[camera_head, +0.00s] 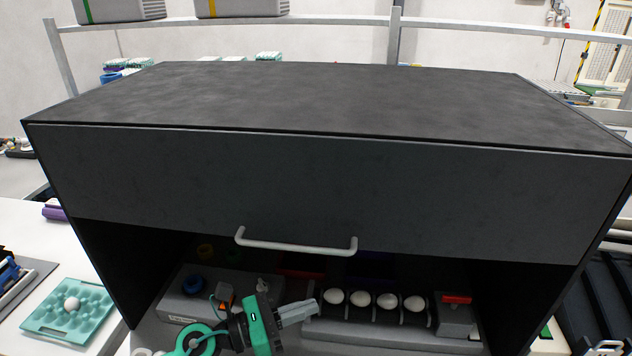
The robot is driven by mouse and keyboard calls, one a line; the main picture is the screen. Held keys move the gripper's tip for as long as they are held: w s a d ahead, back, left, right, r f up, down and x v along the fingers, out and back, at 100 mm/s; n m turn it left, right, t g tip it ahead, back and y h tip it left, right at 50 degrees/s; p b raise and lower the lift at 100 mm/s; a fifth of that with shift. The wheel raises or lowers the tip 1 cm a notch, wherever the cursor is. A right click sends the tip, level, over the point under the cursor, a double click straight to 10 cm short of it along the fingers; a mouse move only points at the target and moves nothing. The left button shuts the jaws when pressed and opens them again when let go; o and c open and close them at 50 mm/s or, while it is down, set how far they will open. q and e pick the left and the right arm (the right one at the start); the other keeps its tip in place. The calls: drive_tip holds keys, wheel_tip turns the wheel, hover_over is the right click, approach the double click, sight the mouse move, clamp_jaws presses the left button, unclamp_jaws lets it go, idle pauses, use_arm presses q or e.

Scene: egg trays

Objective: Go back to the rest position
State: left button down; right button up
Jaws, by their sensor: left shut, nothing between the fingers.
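My left gripper (299,311) reaches into the lower opening of a dark cabinet (320,170) from the bottom left. It is green and black with grey fingers, which are shut and hold nothing. The fingertips point right, just left of a row of several white eggs (360,298) in a dark rack (375,328) inside the cabinet. I cannot tell whether they touch the rack. My right gripper is not in view.
A teal egg tray (45,322) with one white egg (72,304) lies on the white table at the left. The cabinet's front panel carries a grey handle (295,246) above my gripper. The cabinet's side walls bound the opening.

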use_arm(q)
drive_tip(key=w+a+r+n+t+y, duration=0.15)
drive_tip(key=a+n+t+y, duration=0.5)
drive_tip(key=n, duration=0.65)
drive_tip(key=w+a+r+n+t+y, duration=0.15)
drive_tip(key=a+n+t+y, duration=0.45)
drive_tip(key=n, duration=0.6)
drive_tip(key=s+a+f+n+g+y, duration=0.7)
drive_tip(key=f+n, duration=0.4)
drive_tip(key=n, duration=0.3)
drive_tip(key=s+a+f+n+g+h, duration=0.1)
drive_tip(key=s+f+n+g, duration=0.35)
drive_tip(key=s, duration=0.45)
drive_tip(key=s+f+n+g+h, duration=0.1)
drive_tip(key=s+f+n+g, duration=0.3)
drive_tip(key=s, duration=0.5)
wheel_tip(320, 180, down, 35)
drive_tip(key=m+g+b, duration=0.1)
drive_tip(key=b, duration=0.2)
drive_tip(key=s+a+f+g+b, duration=0.1)
drive_tip(key=s+a+f+b, duration=0.1)
drive_tip(key=s+f, duration=1.7)
wheel_tip(320, 180, down, 3)
drive_tip(key=shift+s+a+f+g, duration=0.2)
drive_tip(key=shift+a+g, duration=0.1)
drive_tip(key=shift+a, duration=0.35)
